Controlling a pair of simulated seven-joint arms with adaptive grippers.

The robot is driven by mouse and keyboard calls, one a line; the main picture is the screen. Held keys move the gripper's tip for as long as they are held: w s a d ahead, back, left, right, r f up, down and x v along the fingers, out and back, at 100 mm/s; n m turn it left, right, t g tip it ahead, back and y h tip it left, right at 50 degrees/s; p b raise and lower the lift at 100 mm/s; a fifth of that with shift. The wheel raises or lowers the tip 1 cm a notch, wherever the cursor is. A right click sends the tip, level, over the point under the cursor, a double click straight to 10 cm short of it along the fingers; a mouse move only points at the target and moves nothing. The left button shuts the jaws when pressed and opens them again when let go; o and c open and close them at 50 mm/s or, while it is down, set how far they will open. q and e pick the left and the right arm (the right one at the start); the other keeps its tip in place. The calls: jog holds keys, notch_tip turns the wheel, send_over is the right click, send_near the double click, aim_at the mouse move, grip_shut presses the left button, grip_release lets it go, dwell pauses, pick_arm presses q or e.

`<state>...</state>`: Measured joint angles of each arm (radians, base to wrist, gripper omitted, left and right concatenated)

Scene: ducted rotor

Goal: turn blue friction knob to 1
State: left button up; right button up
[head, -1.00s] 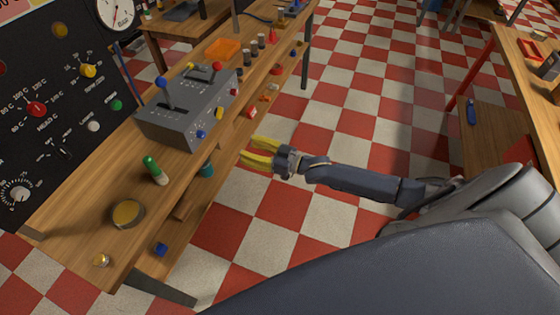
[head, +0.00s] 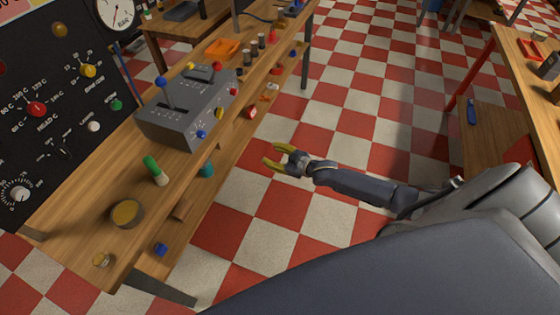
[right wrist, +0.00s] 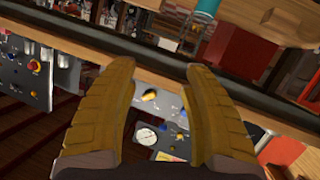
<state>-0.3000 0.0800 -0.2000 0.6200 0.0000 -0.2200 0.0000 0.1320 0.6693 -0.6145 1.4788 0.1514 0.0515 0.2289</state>
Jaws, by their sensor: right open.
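The blue friction knob (head: 201,134) is a small round knob low on the near side of the grey lever box (head: 180,118), which stands on the wooden bench. Any number scale by it is too small to read. A yellow knob (head: 219,113) and a red knob (head: 234,91) sit farther along the same side. My right gripper (head: 270,154) is open and empty, to the right of the box and apart from it, over the floor. Its yellow fingers also show spread in the right wrist view (right wrist: 164,82). My left gripper is not in view.
A lower shelf holds a teal item (head: 206,169) and a blue block (head: 160,249). A black instrument panel (head: 60,90) rises at left.

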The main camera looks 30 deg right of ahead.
jog(key=shift+g+h, duration=0.3)
jog(key=shift+h, duration=0.4)
jog(key=shift+s+d+f, duration=0.1)
jog(key=shift+d+f, duration=0.35)
jog(key=shift+f, duration=0.35)
jog(key=shift+s+d+f, duration=0.1)
jog(key=shift+d+f, duration=0.4)
jog(key=shift+f, duration=0.3)
jog(key=shift+s+d+f, duration=0.1)
jog(key=shift+d+f, duration=0.35)
jog(key=shift+f, duration=0.35)
